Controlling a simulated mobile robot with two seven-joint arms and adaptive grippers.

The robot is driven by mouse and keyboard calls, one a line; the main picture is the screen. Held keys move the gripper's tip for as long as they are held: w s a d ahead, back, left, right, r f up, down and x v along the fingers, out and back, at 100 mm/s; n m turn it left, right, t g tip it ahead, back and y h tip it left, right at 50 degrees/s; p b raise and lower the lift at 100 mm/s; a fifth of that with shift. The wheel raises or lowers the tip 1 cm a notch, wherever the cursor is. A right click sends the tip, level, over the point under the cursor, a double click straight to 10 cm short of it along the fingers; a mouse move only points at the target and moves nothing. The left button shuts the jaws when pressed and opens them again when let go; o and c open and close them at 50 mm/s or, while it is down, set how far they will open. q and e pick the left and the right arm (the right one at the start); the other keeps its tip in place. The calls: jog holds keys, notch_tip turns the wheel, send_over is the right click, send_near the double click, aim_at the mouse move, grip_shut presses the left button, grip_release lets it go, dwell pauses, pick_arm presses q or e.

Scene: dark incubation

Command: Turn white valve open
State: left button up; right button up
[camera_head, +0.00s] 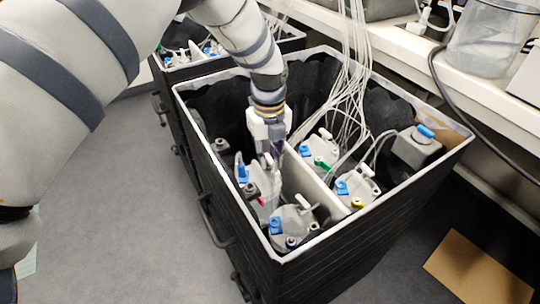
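A black bin (335,262) with a pale rim holds several grey-white bottle tops with small coloured valves and fittings. My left gripper (273,155) reaches down into the bin from above, above and beside the bottle top with a red fitting (259,199). Its fingers are small and dark here; I cannot tell whether they are open, shut or touching a valve. A small white lever-like part (303,203) shows on the front bottle top (292,225). Other white parts are partly hidden, so I cannot tell which is the white valve. My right gripper is not in view.
A bundle of thin white tubes (352,70) hangs into the bin near the bottle tops. A second black bin (172,85) stands behind. A white shelf (415,60) with a clear container (490,40) lies right. Cardboard (470,268) lies on the floor.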

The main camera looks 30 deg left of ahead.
pick_arm(q)
grip_shut()
jog(key=shift+r+n, duration=0.1)
jog(key=shift+n, duration=0.2)
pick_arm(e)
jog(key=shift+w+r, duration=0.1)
pick_arm(q)
jog(key=n+p, duration=0.1)
jog(key=n, duration=0.6)
jog(key=shift+n, duration=0.3)
jog(key=n+p, duration=0.1)
jog(key=n, duration=0.8)
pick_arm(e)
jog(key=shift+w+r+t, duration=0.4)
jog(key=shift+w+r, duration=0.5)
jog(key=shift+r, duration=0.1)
pick_arm(q)
jog(key=shift+n, duration=0.5)
